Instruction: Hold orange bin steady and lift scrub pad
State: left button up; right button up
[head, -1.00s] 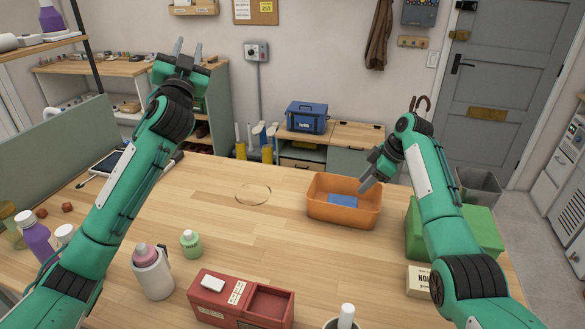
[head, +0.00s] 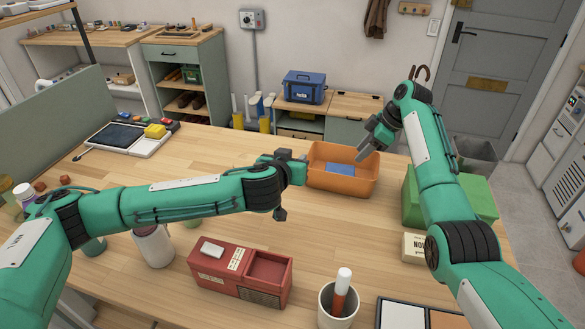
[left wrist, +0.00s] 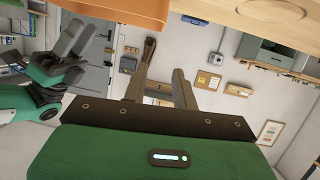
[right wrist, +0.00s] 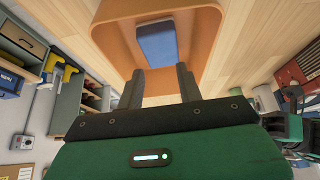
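The orange bin (head: 343,187) stands on the far right part of the wooden table. A blue scrub pad (head: 340,169) lies flat on its floor; it also shows in the right wrist view (right wrist: 156,42). My left gripper (head: 293,174) is at the bin's left side, with its fingers partly hidden in the head view. In the left wrist view its fingers (left wrist: 158,82) are apart and empty, with the bin's wall beside them. My right gripper (head: 368,150) is over the bin's right rear rim. Its fingers (right wrist: 160,75) are apart, with nothing between them.
A green box (head: 455,200) stands right of the bin, under my right arm. A red box (head: 238,272), a cup holding a marker (head: 340,300) and a white bottle (head: 153,247) stand nearer. A tray (head: 125,140) lies far left. The table's middle back is clear.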

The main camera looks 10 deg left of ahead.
pick_arm(q)
jog(key=shift+g, duration=0.3)
jog(key=x, duration=0.4)
jog(key=f+x, duration=0.1)
jog(key=x, duration=0.4)
jog(key=s+f+x, duration=0.1)
jog(key=x, duration=0.3)
jog(key=shift+w+f, duration=0.3)
jog(key=shift+w, duration=0.05)
jog(key=shift+c, duration=0.2)
